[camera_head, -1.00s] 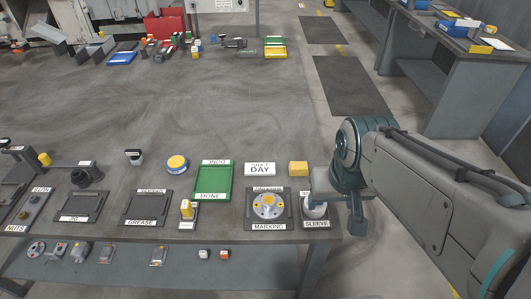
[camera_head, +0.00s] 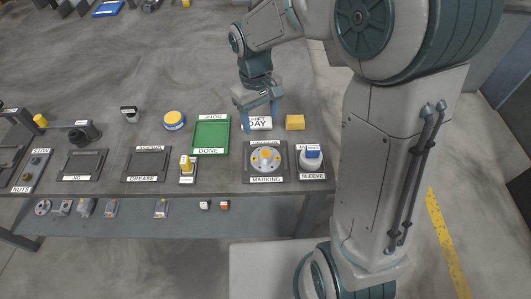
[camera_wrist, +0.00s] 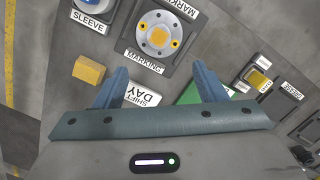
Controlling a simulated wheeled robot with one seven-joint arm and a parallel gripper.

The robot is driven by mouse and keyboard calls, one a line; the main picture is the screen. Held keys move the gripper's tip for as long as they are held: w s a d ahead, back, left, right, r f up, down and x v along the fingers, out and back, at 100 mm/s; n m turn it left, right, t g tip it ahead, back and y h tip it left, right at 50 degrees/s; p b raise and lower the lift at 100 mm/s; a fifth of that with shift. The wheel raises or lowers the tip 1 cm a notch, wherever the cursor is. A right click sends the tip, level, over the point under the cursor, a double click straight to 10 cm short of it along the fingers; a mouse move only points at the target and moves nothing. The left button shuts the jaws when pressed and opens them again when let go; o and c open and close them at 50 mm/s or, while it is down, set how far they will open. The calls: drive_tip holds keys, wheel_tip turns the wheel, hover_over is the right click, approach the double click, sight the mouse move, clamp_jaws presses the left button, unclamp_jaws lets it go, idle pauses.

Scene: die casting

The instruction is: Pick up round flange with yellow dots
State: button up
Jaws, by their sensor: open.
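A yellow block (camera_head: 295,122) and a green "done" tray (camera_head: 211,151) flank the sign. A sleeve holder (camera_head: 312,176) stands right of the marking plate. A yellow-topped stamp (camera_head: 186,164) is to its left. The grey table behind is mostly clear.

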sight(265, 153)
drive_tip(key=f, duration=0.4)
drive_tip(key=s+f, duration=0.1)
drive_tip(key=f, duration=0.3)
drive_tip(key=d+f, duration=0.1)
drive_tip(key=f, duration=0.4)
drive_tip(key=shift+s+d, duration=0.1)
drive_tip(key=shift+s, duration=0.15)
clamp_jaws()
drive_tip(key=shift+r, duration=0.15)
